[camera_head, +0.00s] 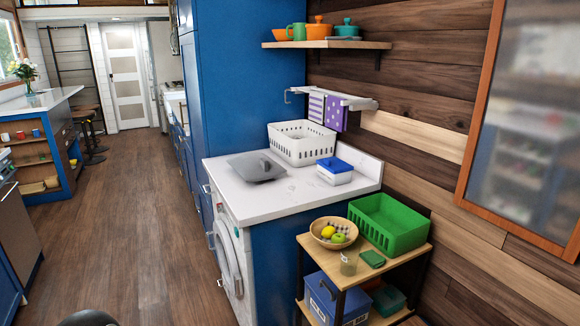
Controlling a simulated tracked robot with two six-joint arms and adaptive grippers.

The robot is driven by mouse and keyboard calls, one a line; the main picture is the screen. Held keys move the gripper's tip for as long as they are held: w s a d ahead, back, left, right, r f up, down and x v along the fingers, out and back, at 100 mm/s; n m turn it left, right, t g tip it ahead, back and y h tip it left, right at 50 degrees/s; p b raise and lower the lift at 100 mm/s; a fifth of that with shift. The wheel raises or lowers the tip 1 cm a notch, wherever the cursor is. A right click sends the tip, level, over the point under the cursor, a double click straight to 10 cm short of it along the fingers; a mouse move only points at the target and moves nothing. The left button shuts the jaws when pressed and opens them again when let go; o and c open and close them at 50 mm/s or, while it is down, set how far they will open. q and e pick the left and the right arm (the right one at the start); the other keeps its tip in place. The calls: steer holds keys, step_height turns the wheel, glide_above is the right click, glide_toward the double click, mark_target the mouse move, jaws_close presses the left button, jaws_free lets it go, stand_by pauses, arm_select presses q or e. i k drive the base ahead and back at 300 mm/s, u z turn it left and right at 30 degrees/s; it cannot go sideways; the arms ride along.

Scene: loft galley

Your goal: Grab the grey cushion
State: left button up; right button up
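A flat, dark grey, roughly square piece (250,171) lies on the left part of the white counter (300,190), with a raised darker part near its middle. It is the only grey thing here that could be the cushion, but I cannot tell for sure that it is one. It lies in front of a white slotted basket (300,146), and nothing covers it. Neither of my grippers can be made out. A dark rounded shape cut off by the bottom edge at the left cannot be identified.
A blue-lidded white box (334,174) stands right of the grey piece. A washing machine (229,255) is under the counter. A shelf cart (303,239) at the right holds a green crate (388,226) and a fruit bowl (317,230). The wooden floor (130,220) at left is clear.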

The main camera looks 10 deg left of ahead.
mark_target(253, 167)
steer(key=z, duration=0.45)
steer(key=i, duration=0.9)
steer(key=u, duration=1.75)
steer(key=i, duration=0.55)
steer(key=z, duration=0.15)
steer(key=k, duration=0.55)
steer(key=u, duration=0.2)
steer(key=i, duration=0.35)
